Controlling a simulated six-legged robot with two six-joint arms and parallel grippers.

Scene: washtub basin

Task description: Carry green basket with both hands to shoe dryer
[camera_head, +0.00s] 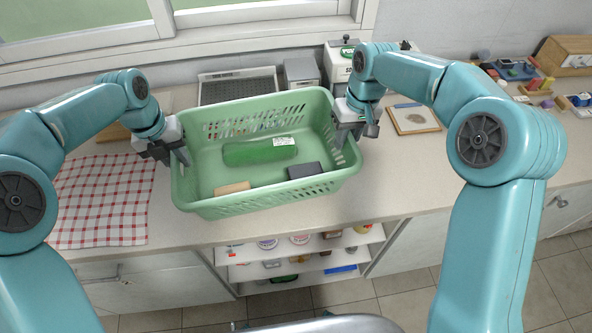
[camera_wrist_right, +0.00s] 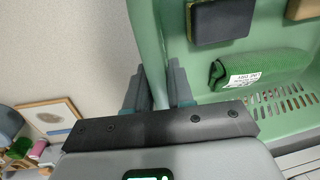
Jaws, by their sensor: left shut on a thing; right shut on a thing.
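The green basket (camera_head: 195,185) is held between my two grippers over the counter, in the middle of the head view. It holds a green roll with a white label (camera_head: 258,151), a dark block (camera_head: 304,170) and a tan block (camera_head: 232,188). My left gripper (camera_head: 180,157) is shut on the basket's left rim. My right gripper (camera_head: 346,134) is shut on its right rim; the right wrist view shows the fingers (camera_wrist_right: 158,92) on either side of the basket wall (camera_wrist_right: 152,45). I cannot clearly identify the shoe dryer.
A red checked cloth (camera_head: 100,205) lies on the counter at the left. A dark ridged tray (camera_head: 238,86), a grey box (camera_head: 301,73) and a white machine (camera_head: 338,62) stand behind the basket. A framed board (camera_head: 414,119) and several small items lie to the right. Shelves (camera_head: 300,255) are below.

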